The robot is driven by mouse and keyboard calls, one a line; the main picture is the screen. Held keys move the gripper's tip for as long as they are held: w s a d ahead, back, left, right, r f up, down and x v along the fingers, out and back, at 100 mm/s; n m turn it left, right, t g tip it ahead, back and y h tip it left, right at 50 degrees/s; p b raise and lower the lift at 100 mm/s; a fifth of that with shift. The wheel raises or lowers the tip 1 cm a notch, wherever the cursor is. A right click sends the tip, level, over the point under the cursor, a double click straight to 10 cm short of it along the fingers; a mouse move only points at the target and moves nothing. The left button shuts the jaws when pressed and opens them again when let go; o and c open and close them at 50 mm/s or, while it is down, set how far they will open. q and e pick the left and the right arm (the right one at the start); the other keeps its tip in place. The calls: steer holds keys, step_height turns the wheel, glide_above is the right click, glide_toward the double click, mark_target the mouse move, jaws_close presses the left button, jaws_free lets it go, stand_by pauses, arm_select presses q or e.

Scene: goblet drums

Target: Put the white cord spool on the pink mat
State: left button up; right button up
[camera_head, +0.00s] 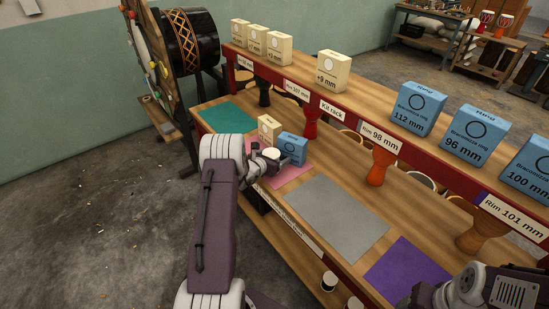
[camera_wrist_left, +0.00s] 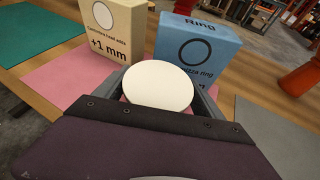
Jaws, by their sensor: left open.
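The white cord spool (camera_wrist_left: 158,84) shows in the left wrist view as a pale round top between my left gripper's (camera_wrist_left: 162,92) jaws. In the head view the spool (camera_head: 271,153) is small, at the end of my left gripper (camera_head: 268,160), over the pink mat (camera_head: 291,174). The jaws are open around it. Its lower part is hidden, so I cannot tell whether it touches the mat. The pink mat also shows in the left wrist view (camera_wrist_left: 62,80). Part of my right arm is at the lower right of the head view; its jaws are not clear.
A cream box (camera_head: 268,129) and a blue ring box (camera_head: 292,148) stand just behind the spool. A green mat (camera_head: 226,118) lies left, grey (camera_head: 335,213) and purple (camera_head: 405,272) mats right, all bare. A red-edged shelf with boxes (camera_head: 416,108) runs above the drums.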

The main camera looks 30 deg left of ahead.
arm_select(q)
steer(key=shift+r+p, duration=0.3)
steer(key=shift+r, duration=0.05)
steer(key=v, duration=1.2)
steer(key=s+d+m+g+h, duration=0.25)
steer(key=d+m+h, duration=0.35)
steer(key=d, duration=0.7)
steer(key=s+d+m+g+h, duration=0.1)
steer(key=s+d+m+g, duration=0.6)
steer(key=s+d+m, duration=0.45)
steer(key=s+a+m+g+y, duration=0.3)
steer(key=s+m+y, duration=0.3)
steer(key=m, duration=1.1)
steer(key=s, duration=0.3)
steer(key=shift+s+a+m+y, duration=0.25)
steer(key=shift+a+m+y, duration=0.05)
steer(key=shift+m+y, duration=0.1)
